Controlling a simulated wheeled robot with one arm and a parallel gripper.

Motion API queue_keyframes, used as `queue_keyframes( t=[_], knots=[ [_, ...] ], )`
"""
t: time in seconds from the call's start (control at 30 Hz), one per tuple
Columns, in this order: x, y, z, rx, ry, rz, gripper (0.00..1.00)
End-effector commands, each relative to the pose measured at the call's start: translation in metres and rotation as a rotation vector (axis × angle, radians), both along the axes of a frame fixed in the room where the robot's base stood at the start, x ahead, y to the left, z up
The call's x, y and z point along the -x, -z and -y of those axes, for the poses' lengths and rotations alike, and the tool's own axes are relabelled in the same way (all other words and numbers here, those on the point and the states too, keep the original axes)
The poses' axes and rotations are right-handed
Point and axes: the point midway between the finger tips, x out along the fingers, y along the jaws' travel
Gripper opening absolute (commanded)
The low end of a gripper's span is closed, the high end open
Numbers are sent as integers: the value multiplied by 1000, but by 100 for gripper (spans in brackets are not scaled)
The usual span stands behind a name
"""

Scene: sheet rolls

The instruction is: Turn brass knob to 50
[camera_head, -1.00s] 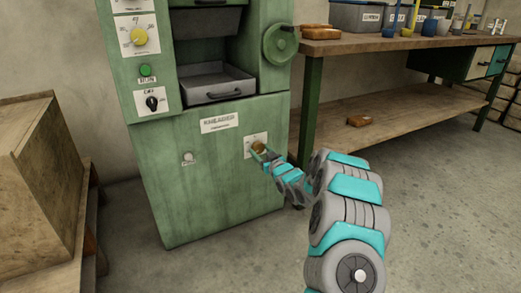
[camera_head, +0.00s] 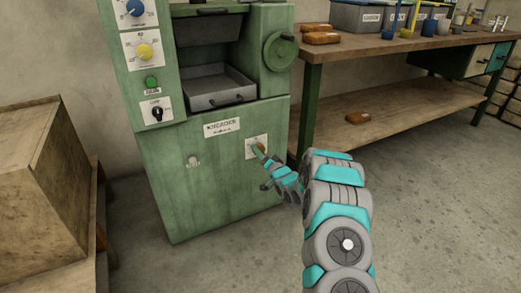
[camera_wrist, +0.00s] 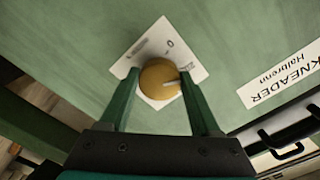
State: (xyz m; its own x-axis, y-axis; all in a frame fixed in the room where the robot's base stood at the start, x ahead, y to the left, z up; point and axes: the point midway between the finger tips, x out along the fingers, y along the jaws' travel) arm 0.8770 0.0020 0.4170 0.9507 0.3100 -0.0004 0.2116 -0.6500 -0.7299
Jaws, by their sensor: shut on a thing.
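The brass knob (camera_wrist: 158,78) is round with a pale pointer line, on a white square scale plate (camera_wrist: 138,50) on the green kneader front. In the wrist view the pointer line points right and slightly down. A "0" shows on the plate; the other marks are too small or hidden. My gripper (camera_wrist: 160,82) has one green finger on each side of the knob and is shut on it. In the head view the plate (camera_head: 250,142) is low on the right of the machine front, and my gripper (camera_head: 260,150) covers much of the knob.
The green kneader (camera_head: 215,190) also carries a yellow knob (camera_head: 145,51), a blue knob (camera_head: 135,8), a black switch (camera_head: 157,112) and a handwheel (camera_head: 281,50). A workbench (camera_head: 400,47) stands to the right, a wooden crate (camera_head: 45,180) to the left. Floor is clear at right.

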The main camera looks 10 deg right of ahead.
Motion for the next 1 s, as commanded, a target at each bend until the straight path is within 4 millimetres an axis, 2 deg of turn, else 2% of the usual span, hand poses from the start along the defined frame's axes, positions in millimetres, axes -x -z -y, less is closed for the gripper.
queue_keyframes(
  t=[0.7, 1.0],
  knots=[
    [0, -5, 1, -645, 3, -207, 8],
    [0, -5, 1, -870, 2, -279, 8]
  ],
)
